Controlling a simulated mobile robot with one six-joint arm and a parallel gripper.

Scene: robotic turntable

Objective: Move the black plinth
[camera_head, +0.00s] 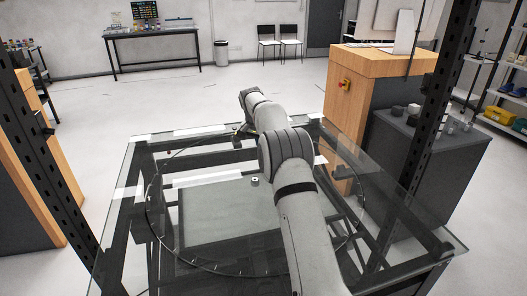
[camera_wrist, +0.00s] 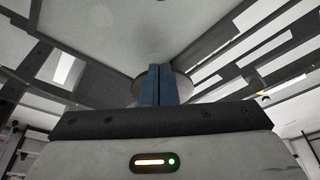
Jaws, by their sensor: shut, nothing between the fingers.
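A small dark block with a light spot on top (camera_head: 255,181) sits on the round glass turntable (camera_head: 150,215), left of my arm. It may be the black plinth, but it is too small to be sure. My gripper (camera_wrist: 159,68) shows in the wrist view with its two blue-grey fingers pressed together and nothing between them. A round grey disc (camera_wrist: 183,87) shows behind the fingers; I cannot tell what it is or whether they touch it. In the head view my arm reaches over the table's far edge area, and the fingers cannot be made out.
A glass-topped frame table (camera_head: 128,160) fills the foreground, with dark uprights on both sides. A wooden cabinet (camera_head: 340,105) with a red button stands at the right, beside a grey cabinet (camera_head: 430,150) bearing small grey and black pieces. Open floor lies beyond the table.

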